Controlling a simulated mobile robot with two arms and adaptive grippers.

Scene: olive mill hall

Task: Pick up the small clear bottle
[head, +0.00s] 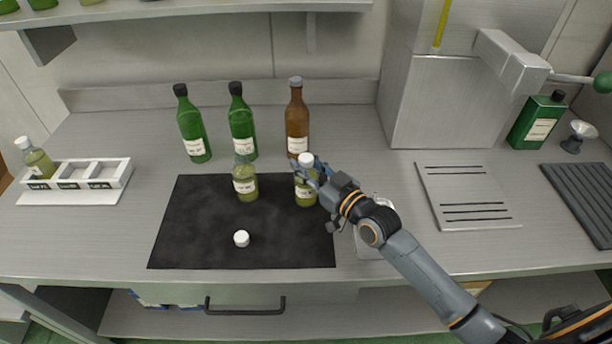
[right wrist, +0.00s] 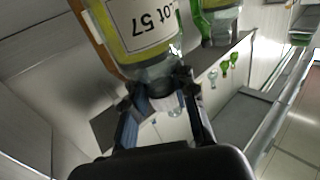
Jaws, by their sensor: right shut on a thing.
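My right gripper (head: 312,172) is shut on a small clear bottle (head: 305,193) with yellow-green liquid and a white cap, at its neck. The bottle is upright over the right part of the black mat (head: 195,225); whether its base touches the mat I cannot tell. In the right wrist view, my right gripper (right wrist: 158,98) has its fingers about the neck of this bottle (right wrist: 135,30), labelled "Lot 57". A second small clear bottle (head: 245,186), uncapped, stands on the mat to its left. My left gripper is out of view.
A loose white cap (head: 241,238) lies on the mat. Two green bottles (head: 193,128) and a brown bottle (head: 297,120) stand behind. A white rack (head: 104,180) with another small bottle (head: 38,162) is at left. A grooved metal plate (head: 465,195) lies at right.

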